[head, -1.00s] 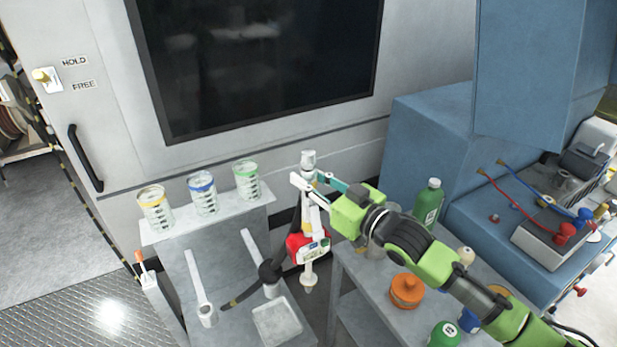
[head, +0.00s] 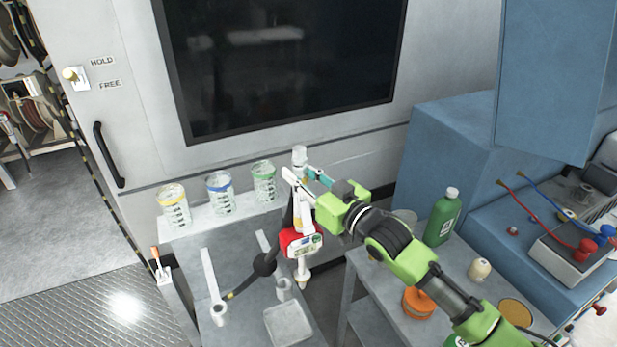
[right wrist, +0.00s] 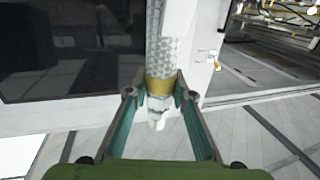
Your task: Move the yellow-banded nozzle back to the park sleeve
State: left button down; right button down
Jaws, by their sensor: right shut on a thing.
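The yellow-banded nozzle hangs upright in my right gripper (head: 300,181). In the head view its red meter body (head: 298,242) and white tip are below the fingers, with a pale top above. In the right wrist view, its yellow band (right wrist: 160,87) is between the teal fingertips of the gripper (right wrist: 159,97), which is shut on it. Two pale holders with short round sleeves lie on the grey bench, a left sleeve (head: 219,315) and a right sleeve (head: 284,289). The nozzle is above and slightly right of the right one. I cannot tell which is the park sleeve.
A dark hose with a black ball (head: 264,264) runs left from the nozzle. Banded jars stand on the back shelf, yellow (head: 173,206), blue (head: 220,193) and green (head: 263,182). A tray (head: 289,324) is in front. A green bottle (head: 442,217) and orange container (head: 418,302) stand right.

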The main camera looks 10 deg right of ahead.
jog(key=w+a+b, duration=0.1)
jog(key=w+a, duration=0.2)
jog(key=a, duration=0.2)
jog(key=shift+w+a+f, duration=0.2)
jog(key=shift+a, duration=0.1)
dwell(0.6)
jog(key=shift+w+a+r, duration=0.1)
dwell(0.6)
jog(key=shift+f+b, duration=0.7)
jog(key=shift+f, duration=0.6)
jog(key=shift+f+b, duration=0.7)
jog(key=shift+f, duration=0.4)
